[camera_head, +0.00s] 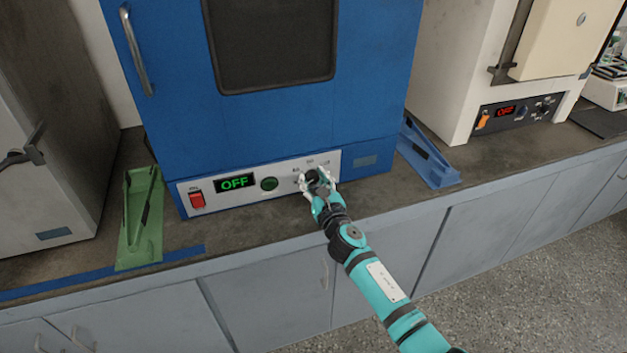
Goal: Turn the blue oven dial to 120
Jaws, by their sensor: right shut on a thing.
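The blue oven (170,90) stands on the counter in the head view, with a dark window in its door. Its light control panel (218,198) carries a red switch (197,200), a display (234,182) reading OFF in green, and a round dark green button (269,184). My right gripper (312,178) is at the panel's right part, shut on the oven dial. The gripper covers the dial, so its pointer and setting cannot be read. Small scale marks show just above and beside the gripper. My left gripper is not in view.
A green tray-like stand (143,225) is left of the oven and a blue one (428,160) right of it. A cream oven (450,75) with a red display stands at right, a grey unit (50,110) at left. The counter's front strip is mostly clear.

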